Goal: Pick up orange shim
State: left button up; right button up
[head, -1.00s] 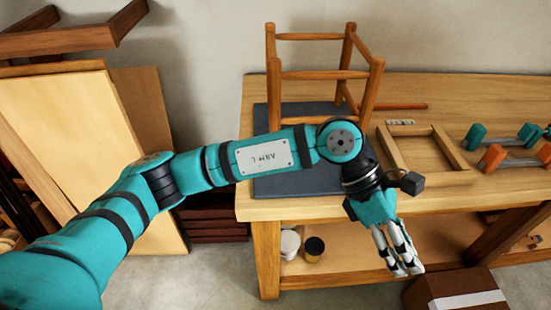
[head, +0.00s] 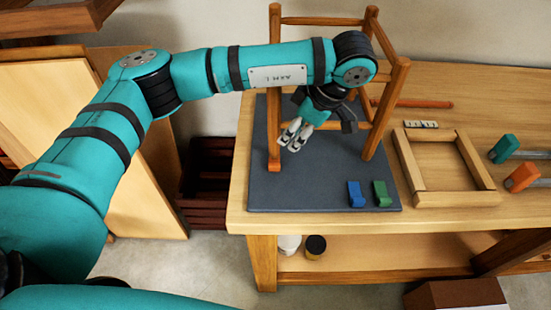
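My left gripper (head: 290,142) is above the dark grey mat (head: 300,195), between the legs of the wooden stool frame (head: 397,85). Its two pale fingers point down and left with a small gap, and I see nothing between them. An orange block-like piece (head: 274,161), which looks like the orange shim, is at the foot of the stool's front left leg, left of the fingertips. I cannot tell whether it is under or beside the leg. A blue shim (head: 357,194) and a green shim (head: 381,194) stand at the mat's front right. My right gripper is not in view.
A wooden frame (head: 455,199) lies on the bench (head: 430,217) right of the mat. Clamps with a green end (head: 504,149) and an orange end (head: 521,177) lie at the far right. The stool's legs and rails surround the gripper closely.

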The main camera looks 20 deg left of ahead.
aim_at(273, 164)
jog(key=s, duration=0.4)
pick_arm(q)
jog(key=x, duration=0.8)
jog(key=shift+w+f, duration=0.1)
jog(key=shift+f, duration=0.1)
jog(key=shift+a+f, duration=0.1)
jog(key=shift+f, duration=0.15)
jog(key=p+x, duration=0.2)
jog(key=x, duration=0.2)
jog(key=shift+f, duration=0.4)
jog(key=c, duration=0.6)
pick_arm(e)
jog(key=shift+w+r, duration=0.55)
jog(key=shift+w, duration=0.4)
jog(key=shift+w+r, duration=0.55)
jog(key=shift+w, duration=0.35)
